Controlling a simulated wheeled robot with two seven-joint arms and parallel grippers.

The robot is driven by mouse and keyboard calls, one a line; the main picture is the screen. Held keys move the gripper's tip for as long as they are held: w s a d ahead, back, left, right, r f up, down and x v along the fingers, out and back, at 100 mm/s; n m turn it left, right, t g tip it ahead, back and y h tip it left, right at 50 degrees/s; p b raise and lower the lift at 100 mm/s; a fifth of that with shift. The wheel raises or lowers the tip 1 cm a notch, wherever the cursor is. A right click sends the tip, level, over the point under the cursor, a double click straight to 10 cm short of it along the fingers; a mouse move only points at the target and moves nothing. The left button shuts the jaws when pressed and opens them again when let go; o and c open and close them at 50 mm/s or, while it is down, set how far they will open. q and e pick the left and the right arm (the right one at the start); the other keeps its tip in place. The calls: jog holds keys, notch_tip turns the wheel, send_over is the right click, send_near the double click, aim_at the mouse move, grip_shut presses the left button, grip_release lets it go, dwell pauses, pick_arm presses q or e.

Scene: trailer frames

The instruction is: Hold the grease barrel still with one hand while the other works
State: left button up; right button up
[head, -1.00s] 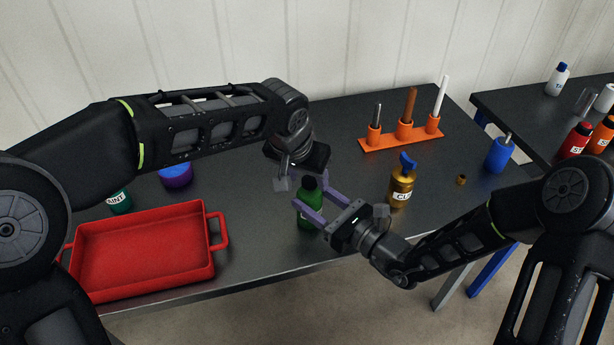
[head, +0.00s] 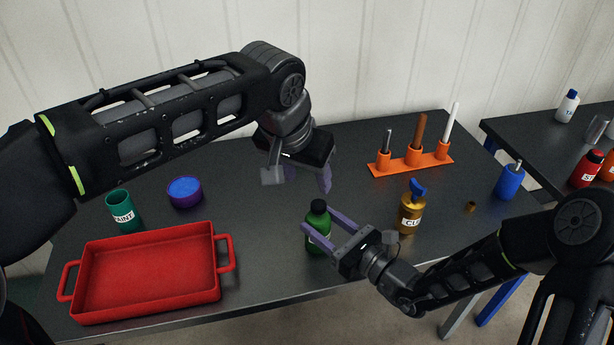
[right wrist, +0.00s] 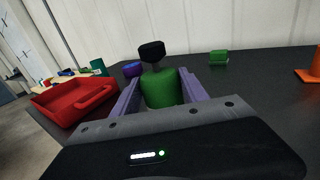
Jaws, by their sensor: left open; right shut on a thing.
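The green barrel (head: 318,243) with a black cap stands upright near the table's front edge; I take it for the grease barrel, though its label is not readable. My right gripper (head: 318,228) is shut on its body from the right, one purple finger on each side. In the right wrist view the green barrel (right wrist: 160,88) sits between both fingers, its black cap (right wrist: 152,51) above a narrow neck. My left gripper (head: 308,180) is open and empty, pointing down above and behind the barrel, apart from the cap.
A red tray (head: 224,285) lies at front left, with a teal cup (head: 122,211) and purple bowl (head: 185,199) behind. A gold bottle (head: 410,218), brass nut (head: 470,207) and blue canister (head: 510,181) stand right. An orange rack (head: 440,166) is behind. The right wrist view shows a green block (right wrist: 218,57).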

jog(key=shift+d+f, duration=0.1)
jog(key=shift+f, duration=0.15)
jog(key=o, duration=1.3)
jog(key=shift+w, duration=0.1)
jog(key=shift+o, duration=1.4)
jog(key=shift+r, duration=0.15)
jog(key=v, duration=1.2)
